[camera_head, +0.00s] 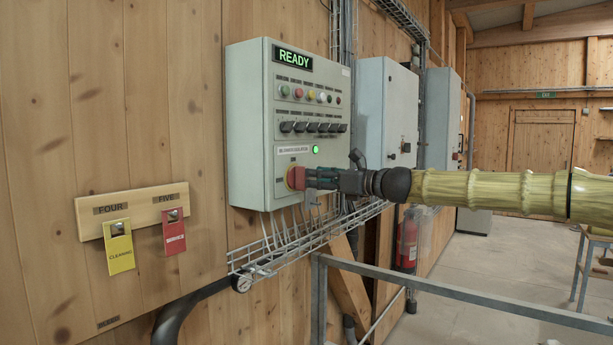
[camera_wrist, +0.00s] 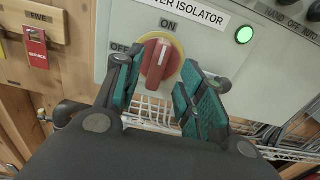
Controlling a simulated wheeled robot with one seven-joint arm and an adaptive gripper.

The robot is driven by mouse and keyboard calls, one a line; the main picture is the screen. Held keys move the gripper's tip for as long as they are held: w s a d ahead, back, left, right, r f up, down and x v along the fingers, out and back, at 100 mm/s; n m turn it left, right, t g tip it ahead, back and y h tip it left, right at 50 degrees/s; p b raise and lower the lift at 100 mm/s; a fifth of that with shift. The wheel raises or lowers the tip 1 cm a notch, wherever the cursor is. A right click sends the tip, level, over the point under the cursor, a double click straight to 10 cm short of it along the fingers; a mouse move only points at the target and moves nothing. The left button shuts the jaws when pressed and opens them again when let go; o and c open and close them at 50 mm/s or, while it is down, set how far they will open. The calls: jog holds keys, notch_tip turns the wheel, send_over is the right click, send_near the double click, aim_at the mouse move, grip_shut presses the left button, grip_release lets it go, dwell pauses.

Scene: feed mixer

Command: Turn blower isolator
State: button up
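The blower isolator is a red rotary knob (camera_wrist: 157,62) on a round yellow plate, low on the grey control panel (camera_head: 250,130). In the wrist view its handle stands near upright, leaning slightly right, with a white mark toward the "ON" label; "OFF" is at its left. My gripper (camera_wrist: 155,66) has its teal-padded fingers spread on either side of the knob, with visible gaps to the red handle. In the head view my gripper (camera_head: 312,178) reaches the red knob (camera_head: 297,177) from the right, and its fingers partly cover it.
A green lamp (camera_wrist: 244,35) glows right of the knob; the panel display (camera_head: 292,59) reads READY. Black selector switches (camera_head: 312,127) sit above. A wire cable tray (camera_head: 290,245) runs below the panel. Yellow and red tags (camera_head: 119,246) hang at left. A grey rail (camera_head: 450,290) stands in front.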

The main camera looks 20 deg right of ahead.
aim_at(300, 178)
jog(key=shift+p+x, duration=0.4)
jog(key=shift+x, duration=1.75)
grip_shut()
